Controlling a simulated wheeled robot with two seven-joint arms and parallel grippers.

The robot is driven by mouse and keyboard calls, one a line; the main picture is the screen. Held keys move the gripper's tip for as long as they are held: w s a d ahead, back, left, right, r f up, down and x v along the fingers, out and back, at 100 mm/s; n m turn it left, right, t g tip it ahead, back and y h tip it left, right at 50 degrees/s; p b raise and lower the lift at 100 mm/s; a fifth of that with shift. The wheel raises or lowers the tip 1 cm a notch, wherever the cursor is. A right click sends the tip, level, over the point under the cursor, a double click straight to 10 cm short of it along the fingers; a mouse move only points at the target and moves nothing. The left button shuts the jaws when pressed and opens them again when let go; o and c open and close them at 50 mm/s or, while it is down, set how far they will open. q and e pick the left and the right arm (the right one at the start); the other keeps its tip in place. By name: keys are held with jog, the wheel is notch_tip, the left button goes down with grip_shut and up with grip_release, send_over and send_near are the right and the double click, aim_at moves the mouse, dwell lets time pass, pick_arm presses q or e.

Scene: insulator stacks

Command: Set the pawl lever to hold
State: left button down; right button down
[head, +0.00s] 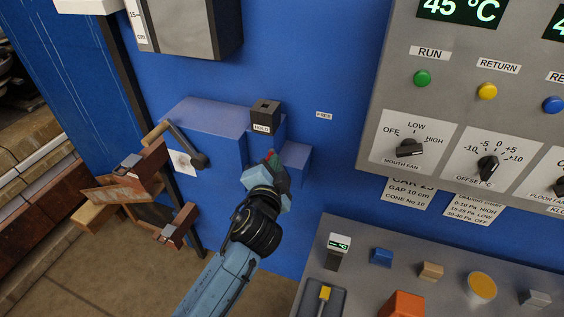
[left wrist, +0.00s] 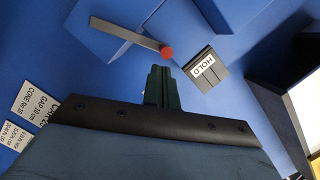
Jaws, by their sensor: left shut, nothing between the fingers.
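The pawl lever (left wrist: 125,34) is a flat grey bar with a red tip, seen in the left wrist view. Its red end points towards the dark block labelled HOLD (left wrist: 205,68), with a small gap visible between them. In the head view the HOLD block (head: 265,116) stands above my gripper, and the FREE label (head: 324,115) is to its right. My left gripper (head: 272,160) is shut and empty. In the left wrist view its fingertips (left wrist: 161,72) are close by the red tip; I cannot tell if they touch. In the head view my gripper hides most of the lever.
A crank with a wooden handle (head: 156,133) sticks out left of my gripper. A grey control panel (head: 440,90) with buttons and knobs is at right. Bare blue wall lies around the FREE label.

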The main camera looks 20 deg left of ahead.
pick_arm(q)
jog(key=shift+a+f+n, duration=0.1)
jog(key=shift+a+n, duration=0.3)
jog(key=shift+a, duration=0.05)
jog(key=shift+p, duration=0.3)
jog(key=s+d+r, duration=0.3)
jog(key=s+d, duration=0.1)
jog(key=s, duration=0.6)
jog(key=shift+d+r, duration=0.3)
jog(key=shift+r, duration=0.1)
